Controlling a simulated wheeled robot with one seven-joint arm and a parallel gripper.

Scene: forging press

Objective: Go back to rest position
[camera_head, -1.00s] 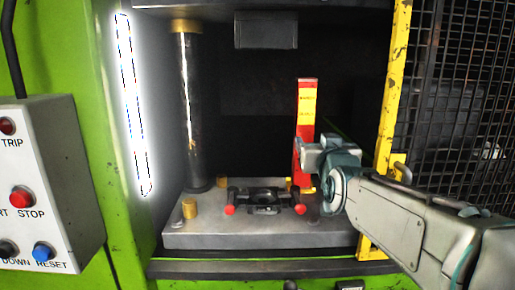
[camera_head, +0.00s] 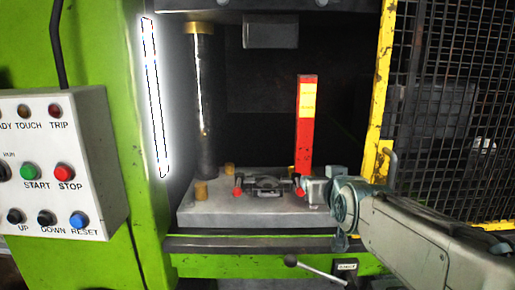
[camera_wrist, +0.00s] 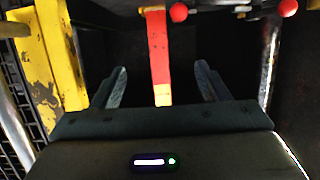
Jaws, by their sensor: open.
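My gripper (camera_wrist: 160,85) is open in the wrist view, its two fingers apart with nothing held between them. A red and yellow post (camera_wrist: 158,55) shows beyond the gap between the fingers. In the head view my arm comes in from the lower right, and its wrist end is at the right front of the press bed (camera_head: 215,213). The fingers are hard to make out there. A dark fixture (camera_head: 267,187) with red-knobbed handles sits on the bed, to the left of my wrist.
A yellow guard frame (camera_head: 378,110) and a black mesh (camera_head: 440,120) stand on the right. A dark column (camera_head: 205,110) stands at the bed's left. A button panel (camera_head: 60,165) is at far left. A lever (camera_head: 315,268) sticks out below the bed.

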